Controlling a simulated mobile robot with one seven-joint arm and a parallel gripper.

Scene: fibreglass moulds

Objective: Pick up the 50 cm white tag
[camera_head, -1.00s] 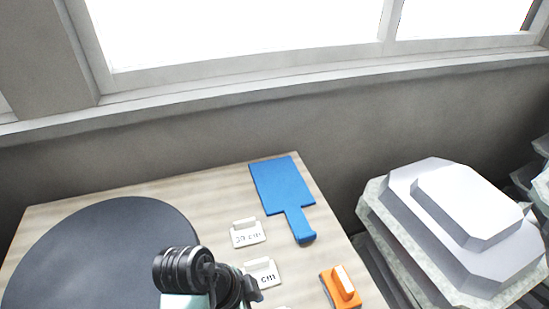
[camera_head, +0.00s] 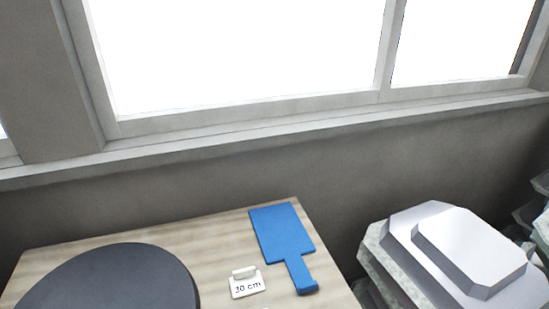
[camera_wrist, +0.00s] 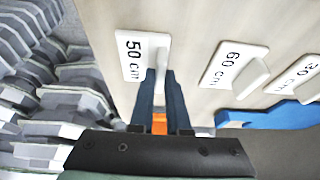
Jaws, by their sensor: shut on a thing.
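The white 50 cm tag (camera_wrist: 133,57), a flat plate with black lettering and a raised tab, is at upper left of centre in the wrist view. My gripper (camera_wrist: 161,76) has its two dark fingers close together at the tag's tab and is shut on it. The fingertips hide part of the tab. I cannot tell whether the tag touches the table. Neither my gripper nor this tag shows in the head view.
A white 60 cm tag (camera_wrist: 233,68) lies beside it, then a 30 cm tag (camera_head: 247,287). A blue paddle (camera_head: 282,232) and dark round disc (camera_head: 110,280) lie on the wooden table (camera_head: 215,245). Something orange (camera_wrist: 160,123) shows between my fingers. Stacked moulds (camera_head: 460,250) stand right of the table.

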